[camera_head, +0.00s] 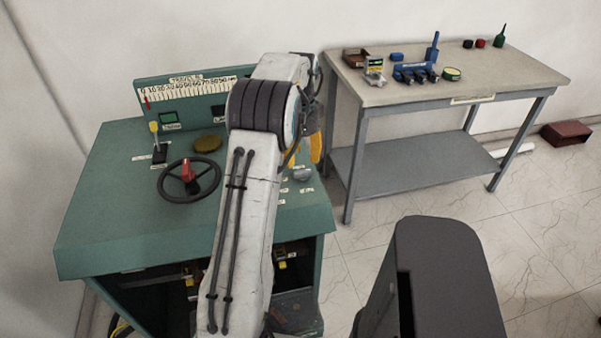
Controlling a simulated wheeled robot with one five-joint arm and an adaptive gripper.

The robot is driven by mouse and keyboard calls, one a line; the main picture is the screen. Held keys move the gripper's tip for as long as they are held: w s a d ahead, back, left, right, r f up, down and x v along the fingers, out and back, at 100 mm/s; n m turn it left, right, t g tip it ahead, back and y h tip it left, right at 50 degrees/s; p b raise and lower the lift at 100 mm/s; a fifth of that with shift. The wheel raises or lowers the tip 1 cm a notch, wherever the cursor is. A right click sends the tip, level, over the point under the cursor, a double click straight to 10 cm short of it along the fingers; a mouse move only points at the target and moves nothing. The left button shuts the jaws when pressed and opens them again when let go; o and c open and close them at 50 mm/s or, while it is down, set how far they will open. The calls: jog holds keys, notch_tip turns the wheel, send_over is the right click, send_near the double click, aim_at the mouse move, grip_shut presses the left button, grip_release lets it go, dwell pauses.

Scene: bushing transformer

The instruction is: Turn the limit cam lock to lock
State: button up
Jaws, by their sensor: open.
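A green control cabinet (100,210) stands on the left, with small labelled parts on its sloped top. I cannot make out for certain which part is the limit cam lock. A small grey part (303,175) and small white labels (306,190) show at the cabinet's right side, close beside my arm. My gripper (314,150), with yellow parts, is partly hidden behind my arm, above the right part of the cabinet top. It is open, and I see nothing held in it. My arm covers the middle of the panel.
A black handwheel with a red centre (187,177), a lever (156,145) and a scale board (190,88) are left of my arm. A grey workbench (420,165) with several small items on top stands right. A dark red box (566,133) lies on the floor.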

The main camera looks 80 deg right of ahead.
aim_at(300, 173)
jog(key=shift+f, duration=3.2)
grip_shut()
